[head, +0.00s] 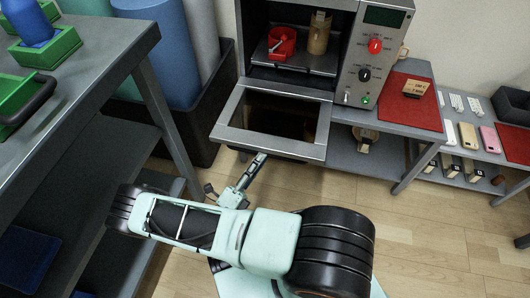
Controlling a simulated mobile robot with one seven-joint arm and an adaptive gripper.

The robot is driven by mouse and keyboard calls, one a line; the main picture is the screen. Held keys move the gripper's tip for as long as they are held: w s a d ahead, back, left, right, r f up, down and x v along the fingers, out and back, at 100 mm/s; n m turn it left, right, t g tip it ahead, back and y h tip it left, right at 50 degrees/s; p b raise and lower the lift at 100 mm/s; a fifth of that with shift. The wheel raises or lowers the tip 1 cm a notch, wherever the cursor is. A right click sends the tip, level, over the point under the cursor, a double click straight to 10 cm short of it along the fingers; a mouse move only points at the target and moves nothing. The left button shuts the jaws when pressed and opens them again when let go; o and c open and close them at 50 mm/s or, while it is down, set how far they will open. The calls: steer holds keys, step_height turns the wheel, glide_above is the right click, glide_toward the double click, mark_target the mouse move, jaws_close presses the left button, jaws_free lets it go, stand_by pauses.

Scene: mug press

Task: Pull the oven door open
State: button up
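The oven (376,60) stands on a grey table, with its control panel at the right. Its door (222,131), a silver frame around dark glass, is hinged low and tilted down toward me, so the cavity is open to view. My gripper (262,157) is at the door's lower front edge, near the middle. Its fingertips are small and partly hidden by the edge, so I cannot tell whether they touch or grip it. Inside the oven, a red mug (282,42) and a tan mug (319,33) rest on a rack (300,64).
A grey shelf unit (100,58) with green trays stands close at left. A dark bin (205,140) holding blue rolls is behind it. Right of the oven are a red mat (411,106) and a low table with phones (467,136). Wooden floor (430,235) is clear at right.

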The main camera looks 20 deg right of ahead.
steer(key=v, duration=0.8)
steer(key=shift+a, duration=0.25)
steer(key=shift+s+f, duration=0.1)
